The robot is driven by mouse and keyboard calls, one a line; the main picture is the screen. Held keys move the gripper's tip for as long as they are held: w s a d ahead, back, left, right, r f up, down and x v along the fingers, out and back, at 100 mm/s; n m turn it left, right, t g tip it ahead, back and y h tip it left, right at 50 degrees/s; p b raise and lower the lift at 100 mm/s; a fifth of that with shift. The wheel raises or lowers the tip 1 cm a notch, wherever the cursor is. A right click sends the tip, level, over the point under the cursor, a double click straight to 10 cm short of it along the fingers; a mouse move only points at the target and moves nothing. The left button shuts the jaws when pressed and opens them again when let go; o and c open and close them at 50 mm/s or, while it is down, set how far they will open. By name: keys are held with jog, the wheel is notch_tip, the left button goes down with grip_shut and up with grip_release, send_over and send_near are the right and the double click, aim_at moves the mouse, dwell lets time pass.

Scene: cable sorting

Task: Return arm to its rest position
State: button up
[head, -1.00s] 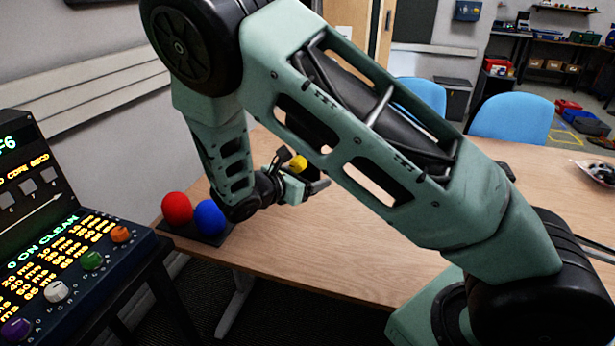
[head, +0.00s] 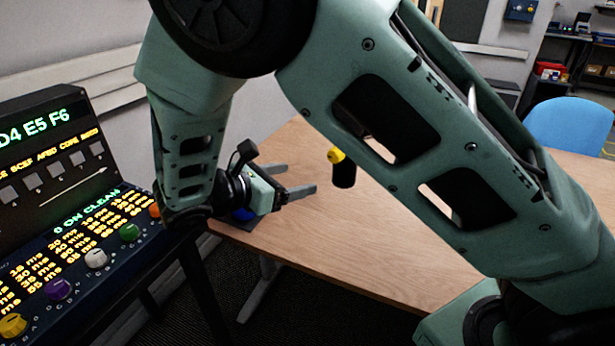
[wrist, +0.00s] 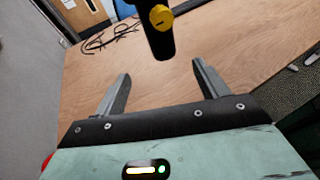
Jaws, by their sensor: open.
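My gripper (head: 300,180) is open and empty above the left end of the wooden table (head: 330,235). Its two grey fingers stand apart in the wrist view (wrist: 158,88), with table surface between them. My arm is folded and fills much of the head view, hiding part of the table. A black object with a yellow knob (head: 343,168) stands beyond the fingertips, apart from them; it also shows in the wrist view (wrist: 158,35).
A control panel (head: 75,210) with coloured knobs and lit text stands close at the left of my arm. A blue chair (head: 570,125) is behind the table. Dark cables (wrist: 110,40) lie on the table's far part in the wrist view. The middle of the table is largely clear.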

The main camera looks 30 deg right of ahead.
jog(key=shift+s+a+r, duration=0.1)
jog(key=shift+a+r, duration=0.05)
jog(key=shift+a, duration=0.35)
jog(key=shift+s, duration=0.1)
